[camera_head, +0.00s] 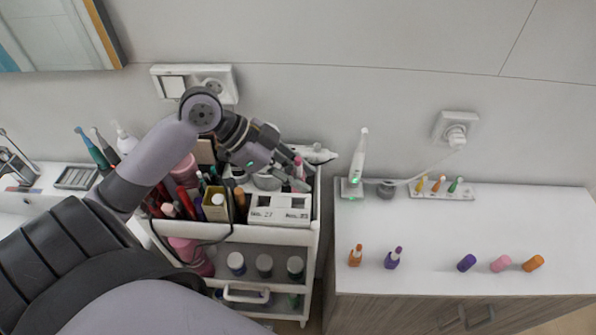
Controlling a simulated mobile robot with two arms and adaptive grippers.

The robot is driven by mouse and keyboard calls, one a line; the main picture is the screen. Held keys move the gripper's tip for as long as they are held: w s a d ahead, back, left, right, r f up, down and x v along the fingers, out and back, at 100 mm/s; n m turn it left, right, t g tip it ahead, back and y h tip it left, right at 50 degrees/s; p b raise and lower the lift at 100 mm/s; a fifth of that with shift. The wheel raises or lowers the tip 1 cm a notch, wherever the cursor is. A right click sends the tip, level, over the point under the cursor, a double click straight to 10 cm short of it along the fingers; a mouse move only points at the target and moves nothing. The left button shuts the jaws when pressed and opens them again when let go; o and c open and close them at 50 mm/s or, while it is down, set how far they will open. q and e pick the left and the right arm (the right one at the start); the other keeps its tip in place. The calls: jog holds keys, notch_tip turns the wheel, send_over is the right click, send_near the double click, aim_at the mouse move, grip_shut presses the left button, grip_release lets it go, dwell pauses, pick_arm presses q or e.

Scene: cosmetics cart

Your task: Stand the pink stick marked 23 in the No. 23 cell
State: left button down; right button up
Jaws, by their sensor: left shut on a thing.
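My left gripper (299,180) reaches over the cart from the left and is shut on a small pink stick (298,163). The stick looks roughly upright; its marking cannot be read here, and its lower part is hidden by the fingers. Just in front and below is a white holder (279,219) with cells, labelled No. 27 on the left and what looks like No. 23 on the right. The stick appears above and behind the right-hand cell (297,202); I cannot tell its exact height. My right gripper is not in view.
The white cart (312,225) is crowded left of the holder with bottles and a tan box (216,208). A white device (314,153) lies behind the gripper. The cabinet top (425,222) at right carries small bottles, caps, a toothbrush (358,158) and a rack (441,192).

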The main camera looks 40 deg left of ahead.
pick_arm(q)
notch_tip(320, 180, down, 3)
jog(key=shift+f+b, duration=0.1)
jog(key=shift+b, duration=0.7)
jog(key=shift+f+b, duration=0.3)
jog(key=shift+f, duration=0.2)
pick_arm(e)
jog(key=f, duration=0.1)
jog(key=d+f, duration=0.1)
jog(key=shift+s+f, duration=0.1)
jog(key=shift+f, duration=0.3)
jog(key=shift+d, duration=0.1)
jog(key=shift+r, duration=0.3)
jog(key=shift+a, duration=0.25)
pick_arm(q)
jog(key=shift+p, duration=0.75)
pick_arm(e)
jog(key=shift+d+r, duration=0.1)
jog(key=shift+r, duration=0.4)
pick_arm(q)
jog(key=shift+f+b, duration=0.45)
jog(key=shift+f, duration=0.4)
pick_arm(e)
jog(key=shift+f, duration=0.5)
